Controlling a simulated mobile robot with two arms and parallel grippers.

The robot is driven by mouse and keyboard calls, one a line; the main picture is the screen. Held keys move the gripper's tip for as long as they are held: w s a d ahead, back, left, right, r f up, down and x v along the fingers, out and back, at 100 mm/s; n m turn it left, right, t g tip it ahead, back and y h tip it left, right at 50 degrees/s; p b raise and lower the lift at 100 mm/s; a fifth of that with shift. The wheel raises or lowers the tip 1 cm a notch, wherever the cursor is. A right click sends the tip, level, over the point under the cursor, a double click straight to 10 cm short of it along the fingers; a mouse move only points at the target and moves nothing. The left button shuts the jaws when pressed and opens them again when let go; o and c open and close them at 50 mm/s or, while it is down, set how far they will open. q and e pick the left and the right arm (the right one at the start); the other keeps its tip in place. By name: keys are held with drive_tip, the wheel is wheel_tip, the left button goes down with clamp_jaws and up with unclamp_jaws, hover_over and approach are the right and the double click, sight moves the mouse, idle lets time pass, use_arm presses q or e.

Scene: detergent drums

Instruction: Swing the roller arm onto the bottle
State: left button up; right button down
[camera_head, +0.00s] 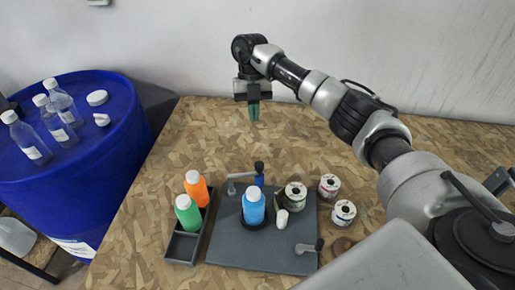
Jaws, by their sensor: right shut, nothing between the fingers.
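A blue bottle with a white cap (253,207) stands upright near the middle of a dark grey board (240,250). A white roller-like piece (282,219) is just right of the bottle; I cannot tell whether it touches it. My right gripper (254,112) points down above the back of the table, shut and empty, well clear of the board. My left gripper is out of view.
A dark tray (183,247) left of the board holds an orange bottle (197,187) and a green bottle (188,213). Labelled spools (344,212) are on the right. A blue drum (110,145) with clear bottles stands left. The table's back (200,125) is clear.

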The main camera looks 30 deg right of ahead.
use_arm(q)
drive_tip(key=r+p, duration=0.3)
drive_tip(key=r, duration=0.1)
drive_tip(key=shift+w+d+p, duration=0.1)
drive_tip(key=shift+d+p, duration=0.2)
drive_tip(key=shift+p, duration=0.1)
use_arm(e)
drive_tip(key=s+a+f, duration=0.2)
drive_tip(key=s+f, duration=0.4)
drive_tip(key=f, duration=0.1)
drive_tip(key=shift+s+a, duration=0.15)
drive_tip(key=shift+a, duration=0.15)
use_arm(q)
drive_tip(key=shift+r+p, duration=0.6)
drive_tip(key=shift+p, duration=0.05)
use_arm(e)
drive_tip(key=shift+s+r+m+y, duration=0.1)
drive_tip(key=shift+s+m+y, duration=0.25)
drive_tip(key=shift+m, duration=0.45)
